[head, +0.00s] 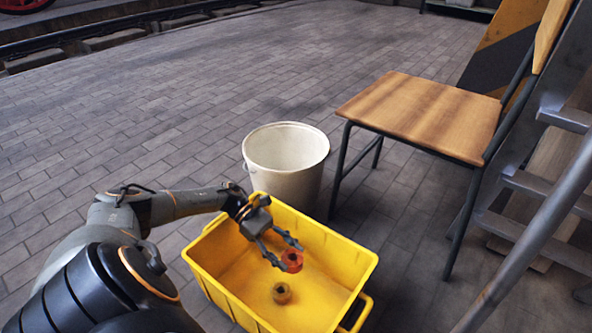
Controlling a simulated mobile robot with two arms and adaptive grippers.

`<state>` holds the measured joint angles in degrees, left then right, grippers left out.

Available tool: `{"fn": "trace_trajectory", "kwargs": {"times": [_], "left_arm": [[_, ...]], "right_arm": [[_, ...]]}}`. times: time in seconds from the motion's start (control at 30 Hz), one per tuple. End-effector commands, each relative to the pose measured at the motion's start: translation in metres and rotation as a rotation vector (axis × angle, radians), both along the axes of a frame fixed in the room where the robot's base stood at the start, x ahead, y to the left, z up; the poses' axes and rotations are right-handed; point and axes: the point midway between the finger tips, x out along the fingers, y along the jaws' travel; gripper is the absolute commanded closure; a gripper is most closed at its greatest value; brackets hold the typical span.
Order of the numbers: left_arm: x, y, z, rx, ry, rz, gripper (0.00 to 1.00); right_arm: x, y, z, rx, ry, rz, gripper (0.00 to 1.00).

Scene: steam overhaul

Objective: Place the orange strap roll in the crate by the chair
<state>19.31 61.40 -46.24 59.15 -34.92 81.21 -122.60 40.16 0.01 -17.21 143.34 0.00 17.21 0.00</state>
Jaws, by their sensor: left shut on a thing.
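The orange strap roll (292,261) is a small reddish-orange ring. My left gripper (283,252) is shut on it and holds it over the yellow crate (353,255). The crate stands on the floor in front of the chair (425,112) and is open at the top. A small brown roll (281,293) lies on the crate's bottom, below and slightly left of the held roll. The gap between the held roll and the crate bottom is hard to judge. My right gripper is not in view.
A cream bucket (287,150) stands right behind the crate and looks empty. Metal steps with a grey handrail (535,235) are at the right. A striped board (500,48) is behind the chair. The paved floor at the left and back is clear up to the rail.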

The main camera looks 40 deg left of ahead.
Motion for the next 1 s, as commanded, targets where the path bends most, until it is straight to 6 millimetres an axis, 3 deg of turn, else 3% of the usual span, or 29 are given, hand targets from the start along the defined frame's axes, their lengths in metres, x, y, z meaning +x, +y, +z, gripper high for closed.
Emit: {"fn": "trace_trajectory", "kwargs": {"times": [0.3,0.5,0.83,1.0], "left_arm": [[-0.007,-0.077,-0.038,-0.005,0.001,-0.005,0.85],[-0.009,-0.109,-0.074,-0.003,0.0,-0.002,0.85],[-0.011,-0.127,-0.093,-0.003,0.001,-0.001,0.85],[-0.01,-0.13,-0.114,0.0,0.001,0.0,0.85]], "right_arm": [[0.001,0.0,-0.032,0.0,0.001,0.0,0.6],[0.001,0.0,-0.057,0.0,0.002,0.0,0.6],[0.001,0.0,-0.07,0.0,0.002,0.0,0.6],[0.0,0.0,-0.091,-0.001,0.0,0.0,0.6]]}}
